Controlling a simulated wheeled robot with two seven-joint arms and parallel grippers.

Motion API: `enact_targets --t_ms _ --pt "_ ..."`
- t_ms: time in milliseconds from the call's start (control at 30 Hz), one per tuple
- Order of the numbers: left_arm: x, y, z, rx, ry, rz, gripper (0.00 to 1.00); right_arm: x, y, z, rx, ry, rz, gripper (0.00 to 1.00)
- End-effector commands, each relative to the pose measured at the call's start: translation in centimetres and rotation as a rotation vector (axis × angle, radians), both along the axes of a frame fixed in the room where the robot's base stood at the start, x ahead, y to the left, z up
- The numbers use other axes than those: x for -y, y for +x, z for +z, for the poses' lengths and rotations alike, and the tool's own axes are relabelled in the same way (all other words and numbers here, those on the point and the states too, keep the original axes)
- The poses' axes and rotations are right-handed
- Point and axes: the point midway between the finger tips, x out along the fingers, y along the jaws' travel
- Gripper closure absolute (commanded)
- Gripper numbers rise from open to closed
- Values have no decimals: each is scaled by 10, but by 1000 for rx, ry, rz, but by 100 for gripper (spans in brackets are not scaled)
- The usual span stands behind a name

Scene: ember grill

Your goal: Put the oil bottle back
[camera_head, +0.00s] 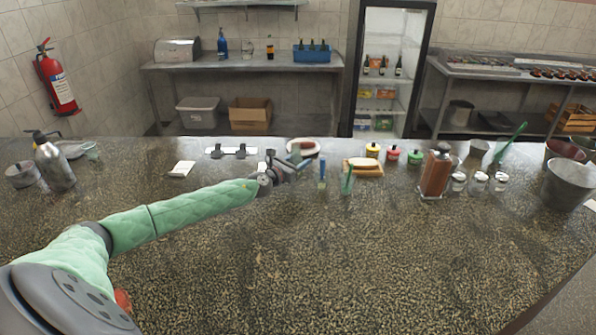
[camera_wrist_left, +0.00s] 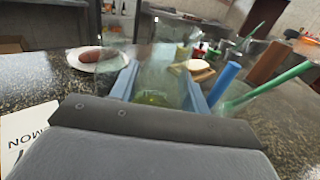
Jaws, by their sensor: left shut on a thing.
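My left gripper (camera_head: 294,164) is over the middle of the speckled counter, at the end of my green-sleeved arm. In the left wrist view its two blue fingers (camera_wrist_left: 160,88) are shut on a clear glass bottle with a little yellow-green liquid low in it, which looks like the oil bottle (camera_wrist_left: 154,74). The bottle is see-through and blurred there. In the head view it is too small to make out at the gripper. I cannot tell whether its base touches the counter. My right gripper is not in view.
A plate with a sausage (camera_wrist_left: 98,61) lies just behind the gripper. Glasses with a blue tool (camera_head: 322,172) and a green tool (camera_head: 347,181) stand close on the right. The front counter is clear.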

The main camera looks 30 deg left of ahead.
Motion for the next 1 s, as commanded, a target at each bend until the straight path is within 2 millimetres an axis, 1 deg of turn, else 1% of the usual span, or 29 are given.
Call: enact_targets --t_ms 133,333,433,533,700,867,967,1000 --pt "0 -2 -5 0 -1 0 83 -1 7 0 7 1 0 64" --pt "-1 -2 -29 0 -1 1 83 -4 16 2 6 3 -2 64" --pt "-1 -2 -37 0 -1 1 83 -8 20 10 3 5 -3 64" --pt "-1 -2 -40 1 0 1 83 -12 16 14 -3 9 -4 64" --pt "-1 -2 -40 1 0 0 83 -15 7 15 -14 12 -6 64" --pt "-1 -2 -42 1 0 0 83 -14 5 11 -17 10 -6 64" --pt "-1 -2 -43 1 0 1 83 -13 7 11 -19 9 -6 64" --pt "-1 -2 -43 0 0 0 50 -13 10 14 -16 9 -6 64"
